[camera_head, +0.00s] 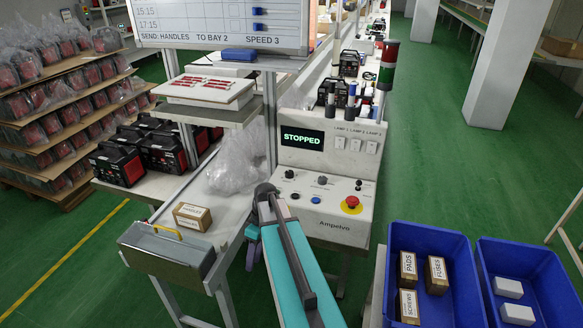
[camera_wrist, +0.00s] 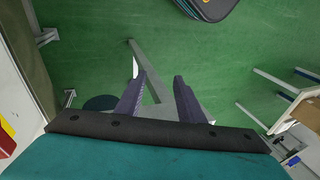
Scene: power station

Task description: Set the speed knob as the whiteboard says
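The whiteboard (camera_head: 220,22) at the top of the head view reads "SEND: HANDLES TO BAY 2" and "SPEED 3". The control box (camera_head: 335,222) stands on the bench, its screen (camera_head: 302,138) reading "STOPPED". Its sloped panel carries dark knobs, including one at the upper left (camera_head: 290,173) and one in the middle (camera_head: 322,180); their labels and settings are too small to read. My gripper is in the wrist view (camera_wrist: 157,72), its two purple fingers apart with nothing between them, over green floor. In the head view my arm hides part of the bench left of the panel.
A red stop button (camera_head: 352,202) and a blue button (camera_head: 316,200) share the panel. A signal tower (camera_head: 388,65) rises at its back right. A metal case (camera_head: 166,255) and small box (camera_head: 192,216) are at left; blue bins (camera_head: 458,312) at right.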

